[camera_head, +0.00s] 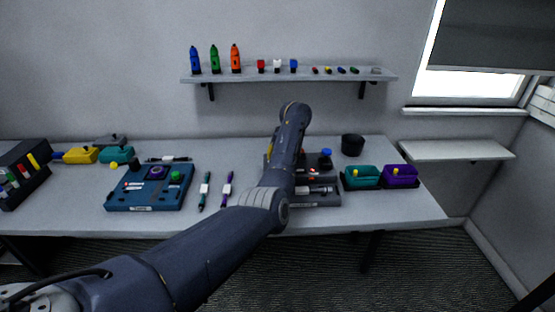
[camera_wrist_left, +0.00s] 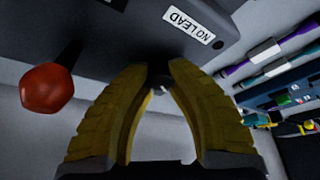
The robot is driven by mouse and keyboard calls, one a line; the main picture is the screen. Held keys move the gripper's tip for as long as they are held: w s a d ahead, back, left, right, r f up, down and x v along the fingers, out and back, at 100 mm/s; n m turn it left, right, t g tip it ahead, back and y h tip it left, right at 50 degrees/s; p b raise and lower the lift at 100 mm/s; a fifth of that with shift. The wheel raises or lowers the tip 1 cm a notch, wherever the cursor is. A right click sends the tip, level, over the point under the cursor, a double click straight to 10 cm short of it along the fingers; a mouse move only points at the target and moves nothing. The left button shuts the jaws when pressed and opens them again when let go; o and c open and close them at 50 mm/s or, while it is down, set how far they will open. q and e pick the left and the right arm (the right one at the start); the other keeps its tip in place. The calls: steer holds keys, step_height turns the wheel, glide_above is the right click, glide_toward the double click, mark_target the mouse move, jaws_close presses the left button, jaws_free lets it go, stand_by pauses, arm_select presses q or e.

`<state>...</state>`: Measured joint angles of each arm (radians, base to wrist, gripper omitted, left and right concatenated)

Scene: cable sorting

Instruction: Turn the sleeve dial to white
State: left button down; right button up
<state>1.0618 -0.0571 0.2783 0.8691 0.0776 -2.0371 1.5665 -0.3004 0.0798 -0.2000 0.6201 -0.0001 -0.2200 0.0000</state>
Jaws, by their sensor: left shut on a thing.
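In the left wrist view, the yellow fingers of my left gripper (camera_wrist_left: 158,78) come together at the dark station, shut on a small dark part at its side. This part looks to be the sleeve dial; the fingers hide most of it, and no colour setting can be read. The dark grey station (camera_head: 318,200) shows in the head view, partly behind my left arm. The station's underside or side also fills the top of the wrist view (camera_wrist_left: 120,35), with a "NO LEAD" label (camera_wrist_left: 188,24). My right gripper is not in view.
A red knob (camera_wrist_left: 47,88) on a dark stem is left of the fingers. A blue tester (camera_head: 150,190), two cables (camera_head: 227,188), teal (camera_head: 362,177) and purple (camera_head: 402,176) bins and a black cup (camera_head: 352,145) stand on the table. A wall shelf (camera_head: 290,77) holds several small items.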

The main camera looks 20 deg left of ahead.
arm_select(q)
steer(key=shift+n, duration=0.6)
steer(key=c, duration=1.1)
jaws_free()
steer(key=shift+o, duration=0.2)
steer(key=v, duration=1.2)
steer(key=shift+w, duration=0.25)
steer(key=shift+d, duration=0.1)
